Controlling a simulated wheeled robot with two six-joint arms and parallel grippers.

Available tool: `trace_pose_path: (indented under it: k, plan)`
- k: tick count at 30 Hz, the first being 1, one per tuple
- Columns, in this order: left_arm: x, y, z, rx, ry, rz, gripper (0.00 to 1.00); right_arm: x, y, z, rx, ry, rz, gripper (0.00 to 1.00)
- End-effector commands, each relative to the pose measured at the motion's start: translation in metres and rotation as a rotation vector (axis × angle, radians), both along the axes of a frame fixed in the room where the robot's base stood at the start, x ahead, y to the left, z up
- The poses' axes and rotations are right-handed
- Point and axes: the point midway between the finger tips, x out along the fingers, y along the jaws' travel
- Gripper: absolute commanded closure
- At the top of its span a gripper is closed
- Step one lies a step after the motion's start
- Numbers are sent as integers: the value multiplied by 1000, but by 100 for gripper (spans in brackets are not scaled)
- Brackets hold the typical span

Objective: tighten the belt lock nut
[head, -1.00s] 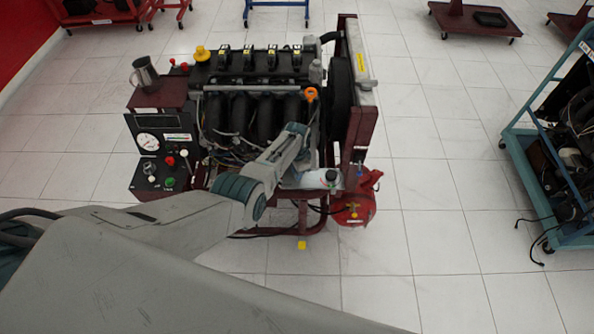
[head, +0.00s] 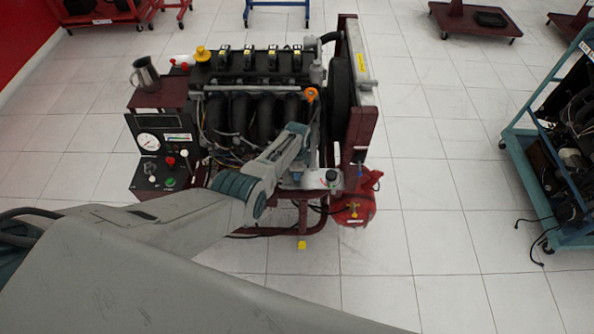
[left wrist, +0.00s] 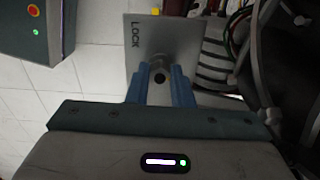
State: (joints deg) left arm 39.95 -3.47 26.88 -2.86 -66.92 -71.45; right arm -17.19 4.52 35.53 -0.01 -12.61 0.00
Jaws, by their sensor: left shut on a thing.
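A light grey plate marked LOCK (left wrist: 190,35) shows in the left wrist view. In front of it is a small round metal nut (left wrist: 160,71) with a dark centre. My left gripper (left wrist: 160,78) has its two blue fingers closed on this nut, one on each side. Part of the nut is hidden between the fingers. In the head view my left arm reaches over the front of the engine trainer (head: 260,58), and its links hide the fingers and the nut there. My right gripper is not in view.
A control panel with a gauge (head: 148,143) stands at the trainer's left, with a metal mug (head: 145,75) on top. A radiator (head: 359,75) and a red tank (head: 356,204) are at its right. A blue-framed trainer (head: 545,150) stands at the right. The floor between is clear.

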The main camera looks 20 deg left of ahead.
Motion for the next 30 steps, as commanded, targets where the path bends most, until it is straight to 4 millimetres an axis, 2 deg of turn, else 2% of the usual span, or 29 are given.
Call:
trace_pose_path:
  k: [8, 9, 12, 23, 26, 30]
  plan:
    - [0, 0, 0, 0, -1, -1, 100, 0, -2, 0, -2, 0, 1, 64]
    - [0, 0, 0, 0, -1, -1, 76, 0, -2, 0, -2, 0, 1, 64]
    - [0, 0, 0, 1, -1, -1, 58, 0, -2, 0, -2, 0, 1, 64]
    - [0, 0, 4, 0, -1, 0, 58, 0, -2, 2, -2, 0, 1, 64]
    - [0, 0, 12, 0, -1, 0, 58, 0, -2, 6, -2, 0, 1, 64]
    - [0, 0, 33, 0, -3, 0, 58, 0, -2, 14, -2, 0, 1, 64]
